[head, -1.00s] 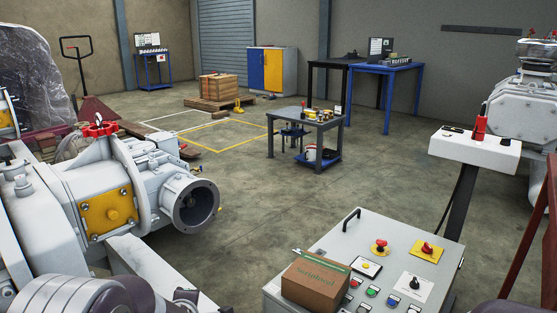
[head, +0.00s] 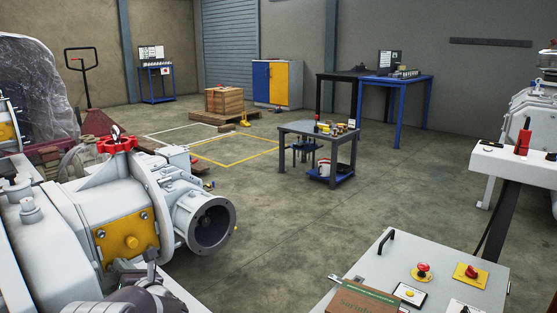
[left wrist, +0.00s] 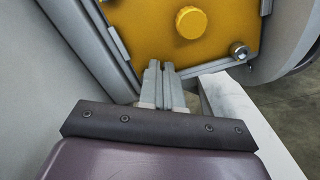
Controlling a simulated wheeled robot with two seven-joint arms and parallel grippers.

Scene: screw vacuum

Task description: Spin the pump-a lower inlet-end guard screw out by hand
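A pump (head: 85,225) lies at left in the head view with a yellow guard plate (head: 127,235) on its side. Screw heads show near the plate's upper corners. In the left wrist view the guard (left wrist: 180,30) fills the top, with a round yellow knob at its middle and a silver screw (left wrist: 238,50) at its lower right corner. My left gripper (head: 150,262) is just below the guard in the head view. Its fingers (left wrist: 159,72) are together and empty, left of that screw and apart from it. My right gripper is not in view.
A white beam (left wrist: 240,115) runs below the guard at right. A control cabinet (head: 440,255) with a brown box (head: 368,300) stands at lower right. A small work table (head: 310,129) stands behind on open floor.

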